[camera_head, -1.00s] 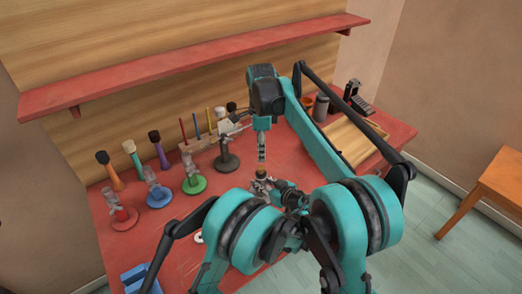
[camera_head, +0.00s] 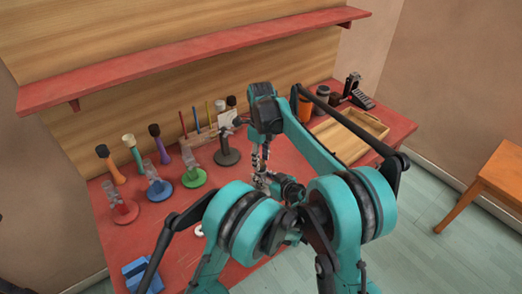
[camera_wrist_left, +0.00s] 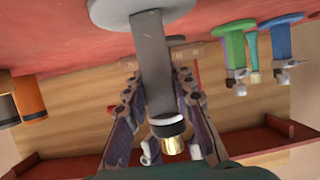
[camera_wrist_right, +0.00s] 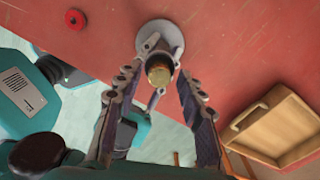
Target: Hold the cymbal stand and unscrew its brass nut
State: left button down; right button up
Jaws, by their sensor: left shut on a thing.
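The cymbal stand is a grey post (camera_wrist_left: 151,60) on a round base (camera_wrist_left: 112,12), with a black collar and a brass nut (camera_wrist_left: 172,146) at its top. My left gripper (camera_wrist_left: 158,80) is shut on the post below the collar; in the head view it is mostly hidden behind my arms. The right wrist view looks down on the brass nut (camera_wrist_right: 159,70) and part of the base (camera_wrist_right: 160,30). My right gripper (camera_wrist_right: 157,84) is open, its fingers pointing down on either side of the nut with gaps. In the head view my right gripper (camera_head: 260,160) hangs above the stand.
Red (camera_head: 125,212), blue (camera_head: 159,192), green (camera_head: 194,179) and dark (camera_head: 227,157) stands line the left of the red table. Several mallets stand behind them. A wooden tray (camera_head: 345,150) lies at the right. A blue block (camera_head: 140,272) sits at the front left.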

jog(key=shift+f, duration=0.4)
